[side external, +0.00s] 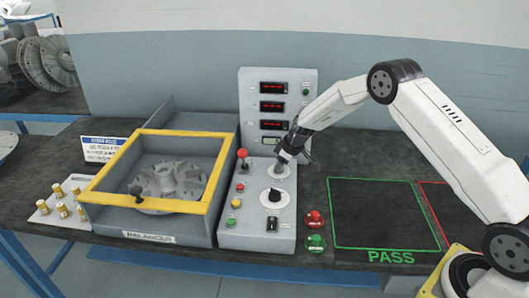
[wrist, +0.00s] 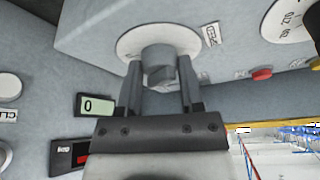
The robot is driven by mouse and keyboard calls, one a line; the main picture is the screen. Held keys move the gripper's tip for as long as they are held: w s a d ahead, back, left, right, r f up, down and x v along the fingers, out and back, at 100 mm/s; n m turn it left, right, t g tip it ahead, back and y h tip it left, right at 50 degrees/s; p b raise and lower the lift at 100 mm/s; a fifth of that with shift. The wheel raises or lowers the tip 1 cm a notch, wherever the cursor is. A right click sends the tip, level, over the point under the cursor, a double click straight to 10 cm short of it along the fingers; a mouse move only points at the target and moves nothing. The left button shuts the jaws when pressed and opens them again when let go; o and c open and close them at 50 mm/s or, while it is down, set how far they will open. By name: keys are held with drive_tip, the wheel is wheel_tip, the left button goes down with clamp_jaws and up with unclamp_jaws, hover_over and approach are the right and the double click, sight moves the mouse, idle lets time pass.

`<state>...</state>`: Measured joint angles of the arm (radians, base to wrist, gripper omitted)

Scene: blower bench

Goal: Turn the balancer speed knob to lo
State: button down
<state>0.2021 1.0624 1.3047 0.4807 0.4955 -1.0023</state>
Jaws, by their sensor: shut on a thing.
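My gripper (side external: 280,165) points down at the upper of two round knobs on the grey balancer control panel (side external: 230,222). In the wrist view my gripper (wrist: 160,80) has one finger on each side of a grey cylindrical knob (wrist: 158,60) and is shut on it. The knob stands on a white round dial (wrist: 128,45); a small label (wrist: 210,35) beside it is too blurred to read for certain. The knob's pointer and setting cannot be made out. The second knob (side external: 273,195), dark on a white dial, sits lower on the panel, untouched.
A red-topped lever (side external: 242,154) and several buttons stand left of the knobs. A black switch (side external: 272,224) sits below them. An upright panel with red displays (side external: 272,87) rises behind. The yellow-framed balancer box (side external: 205,207) is left; the green PASS area (side external: 380,215) is empty.

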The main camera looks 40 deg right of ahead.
sight(288, 173)
drive_tip(key=shift+c, duration=1.2)
unclamp_jaws()
drive_tip(key=shift+r, duration=0.1)
drive_tip(key=shift+v, duration=3.35)
drive_tip(key=shift+s+d+r, duration=0.1)
drive_tip(key=shift+s+r, duration=0.1)
drive_tip(key=shift+r, duration=0.25)
